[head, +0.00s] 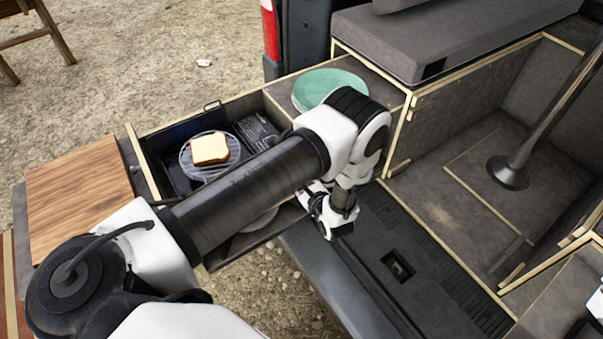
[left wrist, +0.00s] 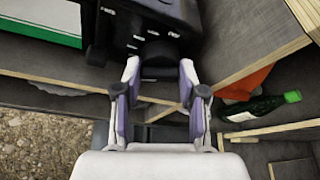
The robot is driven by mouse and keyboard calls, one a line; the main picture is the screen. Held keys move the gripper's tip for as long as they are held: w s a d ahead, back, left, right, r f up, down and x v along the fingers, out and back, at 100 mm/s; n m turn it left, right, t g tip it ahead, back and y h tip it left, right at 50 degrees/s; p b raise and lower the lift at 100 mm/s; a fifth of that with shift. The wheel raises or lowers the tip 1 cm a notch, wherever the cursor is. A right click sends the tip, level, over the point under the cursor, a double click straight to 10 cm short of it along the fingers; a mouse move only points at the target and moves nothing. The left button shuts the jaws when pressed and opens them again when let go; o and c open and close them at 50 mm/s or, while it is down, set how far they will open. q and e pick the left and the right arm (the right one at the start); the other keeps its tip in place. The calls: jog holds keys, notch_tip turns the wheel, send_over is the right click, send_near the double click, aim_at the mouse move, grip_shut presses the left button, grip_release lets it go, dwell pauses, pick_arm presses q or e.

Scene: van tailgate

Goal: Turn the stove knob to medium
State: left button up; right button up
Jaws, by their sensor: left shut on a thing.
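The black stove (head: 257,132) sits in the pulled-out drawer, with a slice of bread (head: 209,149) on its round grate (head: 190,168). My left arm crosses in front and hides the knob in the head view. In the left wrist view the stove's dark front panel (left wrist: 150,20) with small white marks is at the top. The dark round knob (left wrist: 160,50) sits below the marks, between the fingertips of my left gripper (left wrist: 159,68). The gripper is shut on the knob; which mark the knob points to cannot be told.
A green plate (head: 322,86) lies on the counter behind the arm. A wooden board (head: 80,190) is left of the drawer (head: 135,155). A green bottle (left wrist: 262,106) lies in a compartment at the right of the left wrist view. The van's sill (head: 420,265) is in front.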

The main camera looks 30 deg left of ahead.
pick_arm(q)
jog(key=shift+w+d+m+g+y+b, duration=0.1)
jog(key=shift+m+g+y+b, duration=0.15)
jog(key=shift+m+g+b, duration=0.75)
jog(key=shift+w+a+m+g+y+b, duration=0.1)
jog(key=shift+m+g+y+b, duration=0.25)
jog(key=shift+m+b, duration=1.3)
jog(key=shift+w+d+m+g+y+b, duration=0.15)
jog(key=shift+m+g+b, duration=0.4)
jog(key=shift+b, duration=1.7)
jog(key=o, duration=1.1)
jog(key=shift+s, duration=0.1)
jog(key=shift+o, duration=0.2)
notch_tip(320, 180, up, 10)
